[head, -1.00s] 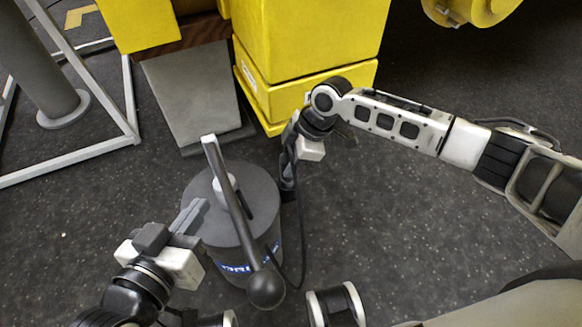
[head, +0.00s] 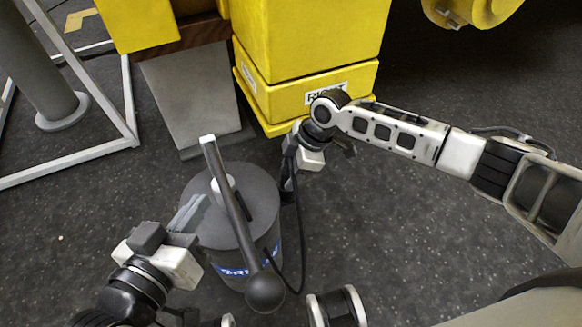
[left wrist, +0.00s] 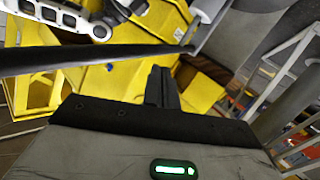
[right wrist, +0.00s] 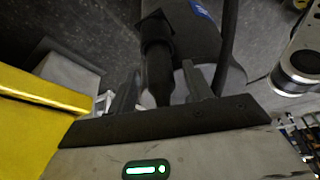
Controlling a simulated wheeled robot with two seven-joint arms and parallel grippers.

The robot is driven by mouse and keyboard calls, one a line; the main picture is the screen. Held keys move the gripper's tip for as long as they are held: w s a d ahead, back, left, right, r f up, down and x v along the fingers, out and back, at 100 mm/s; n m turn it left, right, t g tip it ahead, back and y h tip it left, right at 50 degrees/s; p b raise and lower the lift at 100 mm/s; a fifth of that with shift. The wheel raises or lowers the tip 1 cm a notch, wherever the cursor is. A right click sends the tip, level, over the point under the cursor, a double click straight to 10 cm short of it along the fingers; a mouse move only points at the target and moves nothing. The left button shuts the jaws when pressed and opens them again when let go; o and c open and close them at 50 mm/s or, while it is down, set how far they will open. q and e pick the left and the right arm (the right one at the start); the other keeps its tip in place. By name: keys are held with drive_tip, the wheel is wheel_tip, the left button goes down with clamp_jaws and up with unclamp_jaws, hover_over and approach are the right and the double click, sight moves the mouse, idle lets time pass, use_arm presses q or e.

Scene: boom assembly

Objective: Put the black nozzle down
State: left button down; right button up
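The black nozzle (right wrist: 157,62) shows in the right wrist view, alongside the dark canister (head: 262,245) with a blue label. My right gripper (right wrist: 160,78) has its fingers apart, one on each side of the nozzle, with gaps visible. In the head view this gripper (head: 294,172) is at the canister's right side, where nozzle and fingers are hard to separate. My left gripper (head: 193,207) is over the canister's left edge. In the left wrist view its two fingers (left wrist: 162,82) are together with nothing visible between them.
A dark lever with a ball end (head: 265,291) slants over the canister lid. A black hose (head: 302,255) hangs at its right. Yellow blocks (head: 305,40) and a grey tapered block (head: 200,95) stand behind. Floor (head: 400,235) to the right is clear.

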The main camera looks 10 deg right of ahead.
drive_tip(key=shift+r, duration=0.1)
drive_tip(key=shift+r, duration=0.35)
drive_tip(key=p+v, duration=0.2)
drive_tip(key=v, duration=0.1)
drive_tip(key=shift+w+a, duration=0.1)
use_arm(q)
drive_tip(key=shift+s+a+f+m+g+y+p, duration=0.15)
drive_tip(key=shift+a+f+g+y+p, duration=0.15)
drive_tip(key=shift+f+p, duration=0.2)
drive_tip(key=shift+w+a+f+m+g+y+p, duration=0.1)
drive_tip(key=shift+a+f+g+y+p, duration=0.2)
drive_tip(key=shift+p, duration=0.25)
drive_tip(key=shift+s+a+f+m+g+y+p, duration=0.1)
drive_tip(key=shift+a+f+m+g+y+p, duration=0.1)
drive_tip(key=shift+f+g+p, duration=0.25)
use_arm(e)
drive_tip(key=v, duration=0.9)
drive_tip(key=shift+r, duration=0.25)
